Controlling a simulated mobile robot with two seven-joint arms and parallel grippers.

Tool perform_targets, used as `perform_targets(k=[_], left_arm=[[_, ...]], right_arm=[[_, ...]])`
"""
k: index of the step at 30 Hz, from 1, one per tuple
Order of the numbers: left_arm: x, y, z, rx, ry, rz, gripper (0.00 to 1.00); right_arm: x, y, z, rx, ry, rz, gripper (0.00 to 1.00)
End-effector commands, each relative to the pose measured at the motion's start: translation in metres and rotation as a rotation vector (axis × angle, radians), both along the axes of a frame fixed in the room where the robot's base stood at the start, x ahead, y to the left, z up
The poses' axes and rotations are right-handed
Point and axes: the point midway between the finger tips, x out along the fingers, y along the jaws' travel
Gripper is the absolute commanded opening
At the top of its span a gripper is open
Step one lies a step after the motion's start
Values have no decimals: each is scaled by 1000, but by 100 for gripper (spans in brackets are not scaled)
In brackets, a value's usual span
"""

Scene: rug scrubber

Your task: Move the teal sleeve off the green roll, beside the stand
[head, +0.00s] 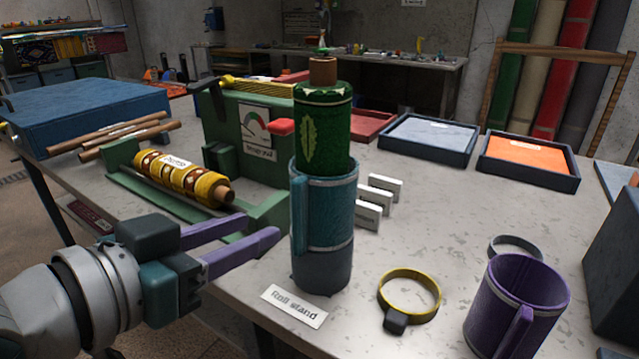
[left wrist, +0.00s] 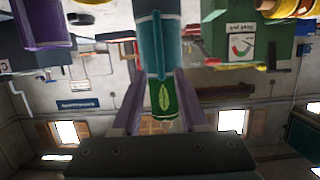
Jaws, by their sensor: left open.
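The teal sleeve (head: 325,220), with a side handle, is around the lower part of the upright green roll (head: 322,125) on the dark grey roll stand (head: 322,272). The roll's patterned upper part and brown core stick out above it. My left gripper (head: 258,228) has purple fingers, is open and empty, and points at the sleeve from the left, its tips just short of it. In the left wrist view, which is upside down, the teal sleeve (left wrist: 158,45) and green roll (left wrist: 163,100) appear between the spread fingers (left wrist: 160,72). My right gripper is not in view.
A "Roll stand" label (head: 294,306) lies in front. A yellow ring clamp (head: 437,290), a purple sleeve (head: 515,305) and a grey ring (head: 517,240) stand to the right. A yellow roll (head: 180,178) lies in a green machine at left. Bare table (head: 440,225) shows right of the stand.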

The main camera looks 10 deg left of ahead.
Motion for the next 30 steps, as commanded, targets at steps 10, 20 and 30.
perform_targets(k=[10, 20, 30], left_arm=[[42, -16, -18, 0, -3, 0, 42], [70, -26, -24, 0, 0, 0, 42], [75, -28, -24, 0, 1, 0, 42]], right_arm=[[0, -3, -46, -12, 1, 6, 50], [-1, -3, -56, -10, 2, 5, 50], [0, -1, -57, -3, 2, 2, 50]])
